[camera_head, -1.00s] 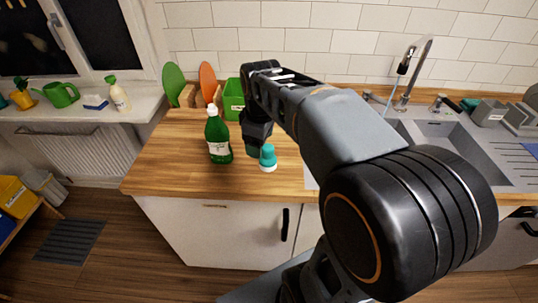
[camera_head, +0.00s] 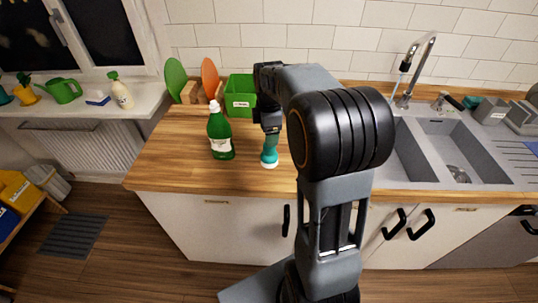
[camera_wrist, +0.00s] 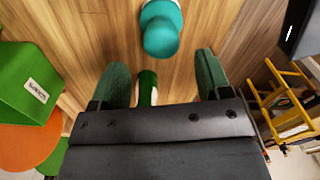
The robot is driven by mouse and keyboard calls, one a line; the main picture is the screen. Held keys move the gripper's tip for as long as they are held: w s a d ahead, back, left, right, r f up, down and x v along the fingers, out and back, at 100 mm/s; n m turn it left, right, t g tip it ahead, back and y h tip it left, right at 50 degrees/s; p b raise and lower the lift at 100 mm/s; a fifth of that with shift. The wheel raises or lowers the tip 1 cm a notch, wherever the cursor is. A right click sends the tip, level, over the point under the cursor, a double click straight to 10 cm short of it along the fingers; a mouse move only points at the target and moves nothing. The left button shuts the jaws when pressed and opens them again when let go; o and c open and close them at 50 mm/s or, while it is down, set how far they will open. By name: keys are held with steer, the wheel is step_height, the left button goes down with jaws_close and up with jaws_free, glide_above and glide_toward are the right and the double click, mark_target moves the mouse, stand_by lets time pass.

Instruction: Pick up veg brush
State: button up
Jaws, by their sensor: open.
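The veg brush (camera_head: 269,158), teal with a pale base, stands on the wooden counter to the right of the green bottle (camera_head: 220,135). My gripper (camera_head: 271,138) points down just above the brush in the head view, partly overlapping its top. In the wrist view the brush's rounded teal top (camera_wrist: 161,34) lies beyond the two green fingertips, roughly centred on the gap. My gripper (camera_wrist: 162,65) is open, with nothing held between its fingers. Part of the green bottle (camera_wrist: 147,86) shows through the gap in the background.
A green bin (camera_head: 239,92) stands behind, beside orange (camera_head: 209,78) and green (camera_head: 175,80) boards. The sink (camera_head: 440,145) and faucet (camera_head: 413,70) are to the right. The counter's left front (camera_head: 165,172) is clear.

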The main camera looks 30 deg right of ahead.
mark_target(269, 153)
steer(key=shift+s+f+p, duration=0.1)
steer(key=shift+f+p, duration=0.2)
steer(key=shift+f, duration=2.5)
steer(key=c, duration=1)
